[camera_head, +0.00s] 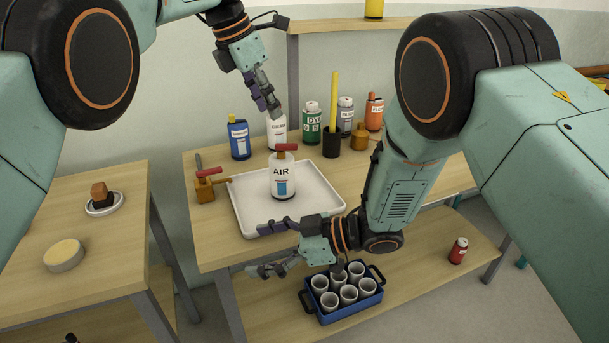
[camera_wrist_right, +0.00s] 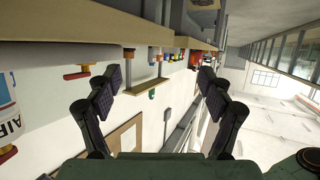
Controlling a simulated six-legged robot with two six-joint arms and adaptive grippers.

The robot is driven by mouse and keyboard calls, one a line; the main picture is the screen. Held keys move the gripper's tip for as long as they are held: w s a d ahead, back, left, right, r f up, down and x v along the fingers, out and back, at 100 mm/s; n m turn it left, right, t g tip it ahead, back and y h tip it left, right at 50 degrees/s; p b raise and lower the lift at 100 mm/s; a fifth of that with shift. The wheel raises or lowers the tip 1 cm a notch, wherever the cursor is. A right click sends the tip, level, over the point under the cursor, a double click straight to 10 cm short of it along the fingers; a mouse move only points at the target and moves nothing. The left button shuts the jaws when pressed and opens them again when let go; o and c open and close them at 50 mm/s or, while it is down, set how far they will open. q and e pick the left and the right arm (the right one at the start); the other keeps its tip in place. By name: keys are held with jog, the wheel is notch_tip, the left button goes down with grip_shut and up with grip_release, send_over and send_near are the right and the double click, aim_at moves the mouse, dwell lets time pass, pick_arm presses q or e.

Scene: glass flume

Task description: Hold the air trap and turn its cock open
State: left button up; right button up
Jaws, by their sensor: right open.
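The air trap (camera_head: 283,180) is a white bottle marked AIR with a blue patch. It stands upright in a white tray (camera_head: 241,206) on the wooden bench. Its cock (camera_head: 286,147) is a red crosswise handle on top. Part of the bottle shows at the left edge of the right wrist view (camera_wrist_right: 8,112). My left gripper (camera_head: 272,108) hangs above and behind the trap, pointing down, apart from it; its finger gap is unclear. My right gripper (camera_head: 262,248) is open and empty, low in front of the tray, fingers pointing left; the wrist view shows its spread fingers (camera_wrist_right: 158,85).
Bottles, including a blue one (camera_head: 238,139) and a green one (camera_head: 312,123), line the bench back. A brass valve with a red handle (camera_head: 206,184) sits left of the tray. A blue crate (camera_head: 345,308) of white cups is on the lower shelf. A side table (camera_head: 110,220) stands left.

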aim_at(291, 175)
jog(key=w+d+r+m+t, duration=0.1)
jog(key=w, duration=0.1)
jog(key=w+d+r+m+t+h, duration=0.1)
jog(key=w+m+t, duration=0.1)
jog(key=w, duration=0.1)
jog(key=w+d+r+m+t+h, duration=0.1)
jog(key=w+d, duration=0.1)
jog(key=w, duration=0.1)
jog(key=shift+w+r+t, duration=0.2)
jog(key=shift+t, duration=0.2)
jog(key=w+d+r+m+t+h, duration=0.1)
jog(key=w+d+m+t, duration=0.1)
jog(key=w+d, duration=0.1)
jog(key=w+d+r+m+t+h, duration=0.1)
jog(key=w+m, duration=0.1)
jog(key=shift+w+d+r+h, duration=0.15)
jog(key=shift+d+r+h, duration=0.15)
jog(key=shift+d+r, duration=0.05)
jog(key=shift+w, duration=0.25)
jog(key=x, duration=0.6)
jog(key=shift+a+f, duration=0.1)
jog(key=shift+f, duration=0.1)
jog(key=shift+w+a+f, duration=0.1)
jog(key=shift+w+a, duration=0.25)
jog(key=shift+a, duration=0.05)
jog(key=c, duration=1.4)
